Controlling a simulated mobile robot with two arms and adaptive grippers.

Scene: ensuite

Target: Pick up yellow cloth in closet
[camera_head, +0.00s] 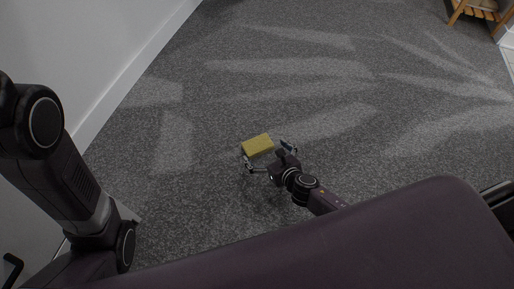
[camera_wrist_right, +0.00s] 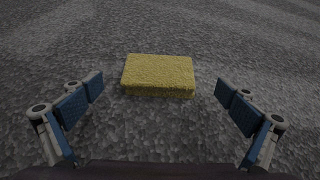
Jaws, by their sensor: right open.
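The yellow cloth (camera_head: 257,145) is a small, thick yellow block lying on the grey carpet in the head view. In the right wrist view the cloth (camera_wrist_right: 158,75) lies just ahead, centred between the fingers. My right gripper (camera_head: 270,157) is open and empty, with its fingers spread on either side of the near side of the cloth. In the right wrist view the blue-padded fingers of my right gripper (camera_wrist_right: 160,105) stand wide apart, with gaps between them and the cloth. I cannot tell the exact height of the fingers above the floor. My left gripper is not in view.
A white wall with a white baseboard (camera_head: 130,76) runs along the left. A wooden slatted stand (camera_head: 478,12) is at the top right, near a light tiled edge. The carpet (camera_head: 330,80) around the cloth is clear, with streaks of light.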

